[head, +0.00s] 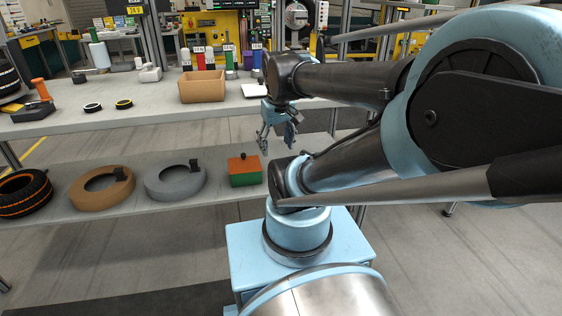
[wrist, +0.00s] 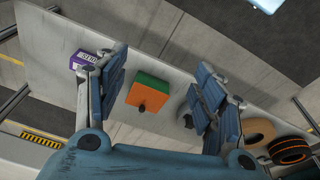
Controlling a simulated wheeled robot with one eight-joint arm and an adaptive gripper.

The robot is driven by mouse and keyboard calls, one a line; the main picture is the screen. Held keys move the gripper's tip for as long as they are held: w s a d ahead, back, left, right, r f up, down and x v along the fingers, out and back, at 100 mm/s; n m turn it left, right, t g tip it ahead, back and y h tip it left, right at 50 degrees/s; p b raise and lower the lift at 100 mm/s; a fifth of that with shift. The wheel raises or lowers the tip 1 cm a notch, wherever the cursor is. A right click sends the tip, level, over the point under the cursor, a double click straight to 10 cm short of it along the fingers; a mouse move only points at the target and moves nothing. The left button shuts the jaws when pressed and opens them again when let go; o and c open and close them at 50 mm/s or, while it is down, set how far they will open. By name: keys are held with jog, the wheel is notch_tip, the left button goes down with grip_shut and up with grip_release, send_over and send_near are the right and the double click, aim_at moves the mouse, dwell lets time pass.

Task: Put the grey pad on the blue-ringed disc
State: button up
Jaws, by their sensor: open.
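My gripper (head: 276,136) is open and empty, hanging in front of the upper shelf's edge in the head view. In the wrist view the open fingers (wrist: 160,75) frame the lower shelf, with nothing between them up close. A pale flat pad (head: 255,90) lies on the upper shelf beside my arm; I cannot tell whether it is the grey pad. Two small dark discs lie on the upper shelf at left, one with a whitish ring (head: 92,107) and one with a yellow ring (head: 124,104). I make out no blue ring.
A tan bin (head: 202,87) and a dark base with an orange handle (head: 38,105) stand on the upper shelf. The lower shelf holds a green-orange box (head: 244,171), a grey ring (head: 175,181), a brown ring (head: 101,187) and a tyre (head: 25,194). A purple box (wrist: 92,60) shows too.

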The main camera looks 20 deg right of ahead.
jog(key=s+f+m, duration=0.2)
jog(key=s+f, duration=0.1)
jog(key=f, duration=0.2)
jog(key=shift+s+d, duration=0.15)
jog(key=shift+d, duration=0.3)
